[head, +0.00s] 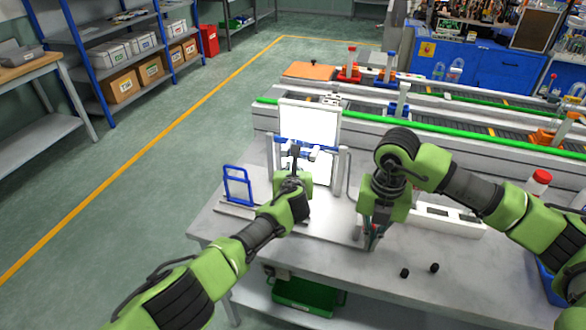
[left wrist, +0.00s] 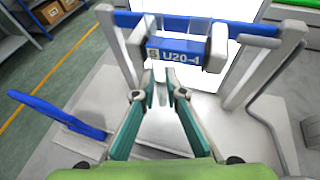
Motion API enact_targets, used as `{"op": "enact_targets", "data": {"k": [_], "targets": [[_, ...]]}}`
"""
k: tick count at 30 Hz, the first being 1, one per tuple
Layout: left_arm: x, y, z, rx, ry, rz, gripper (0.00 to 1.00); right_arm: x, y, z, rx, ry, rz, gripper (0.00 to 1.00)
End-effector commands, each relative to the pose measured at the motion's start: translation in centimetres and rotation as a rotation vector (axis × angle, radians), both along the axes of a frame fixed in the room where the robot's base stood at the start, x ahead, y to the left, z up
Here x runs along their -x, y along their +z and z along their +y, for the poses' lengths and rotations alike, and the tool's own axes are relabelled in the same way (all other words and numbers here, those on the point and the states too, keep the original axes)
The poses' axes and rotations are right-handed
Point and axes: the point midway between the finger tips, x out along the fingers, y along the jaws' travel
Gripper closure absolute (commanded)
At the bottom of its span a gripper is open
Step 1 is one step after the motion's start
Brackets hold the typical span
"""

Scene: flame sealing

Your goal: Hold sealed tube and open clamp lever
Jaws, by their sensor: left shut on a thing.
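The clamp fixture has a blue block labelled U20-1 (left wrist: 174,52) between grey side pieces, below a blue crossbar. In the head view, the fixture (head: 318,152) stands before a bright white panel. My left gripper (left wrist: 157,96) is just below the block, its fingers shut on a thin clear piece that looks like the glass tube (left wrist: 161,90). The tube's ends are hard to make out. In the head view my left gripper (head: 294,160) is small and partly hides the fixture. My right gripper (head: 371,246) points down near the table, right of the fixture; its finger gap is unclear. I cannot single out the clamp lever.
A blue frame (head: 238,186) stands left of the fixture. Grey posts (head: 347,172) flank it. Two small black pieces (head: 404,273) lie on the table front. A white tray (head: 448,221) and a red-capped bottle (head: 540,182) are at right. A conveyor with a green rail (head: 420,127) runs behind.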

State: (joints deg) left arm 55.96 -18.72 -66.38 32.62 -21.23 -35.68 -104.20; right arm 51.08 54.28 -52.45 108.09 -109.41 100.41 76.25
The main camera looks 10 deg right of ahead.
Motion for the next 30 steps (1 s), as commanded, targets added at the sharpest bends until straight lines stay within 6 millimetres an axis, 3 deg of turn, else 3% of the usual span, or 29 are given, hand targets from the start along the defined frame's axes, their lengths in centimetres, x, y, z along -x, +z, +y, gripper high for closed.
{"op": "enact_targets", "data": {"k": [16, 30], "targets": [[0.0, 0.0, 0.0, 0.000, 0.000, 0.000, 1.00, -2.1, 1.0, -1.3, 0.001, -0.002, -0.002, 1.00], [0.0, 0.0, 0.0, 0.000, 0.000, 0.000, 1.00, -2.5, 1.2, -1.5, 0.001, -0.001, -0.002, 1.00]]}}
